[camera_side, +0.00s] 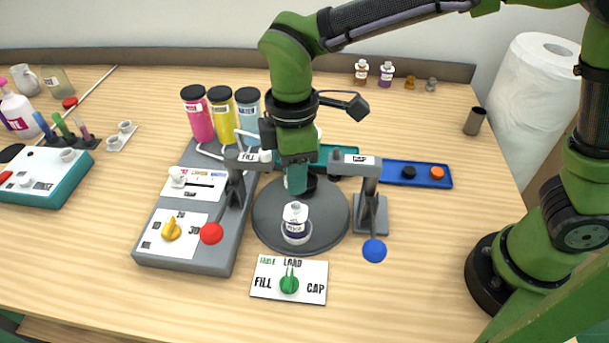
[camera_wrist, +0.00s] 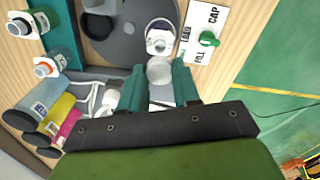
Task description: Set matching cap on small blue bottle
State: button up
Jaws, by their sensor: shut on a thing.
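The small bottle (camera_side: 296,232) stands upright on the grey turntable (camera_side: 335,225), near its front. It has a white label, dark blue showing and a pale top; it also shows in the wrist view (camera_wrist: 160,45). My gripper (camera_side: 296,190) points down over the turntable, behind the bottle in the side view. In the wrist view my gripper (camera_wrist: 160,78) is shut on a pale, rounded cap (camera_wrist: 159,70). The cap lies close to the bottle in that view, but I cannot tell whether they touch. The fingers hide the cap in the side view.
A grey gantry with FILL and CAP (camera_side: 358,160) signs flanks my gripper. A lever with a blue ball (camera_side: 374,251) stands right, a red ball (camera_side: 211,233) left. A green knob (camera_side: 289,284) is in front. A blue tray (camera_side: 390,181) holds black and orange caps.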

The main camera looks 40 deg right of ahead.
aim_at(296, 205)
jog(key=shift+f, duration=2.45)
jog(key=shift+f, duration=0.7)
dwell(0.7)
jog(key=o, duration=1.1)
jog(key=shift+o, duration=0.4)
jog(key=o, duration=0.4)
jog(key=shift+r, duration=3.75)
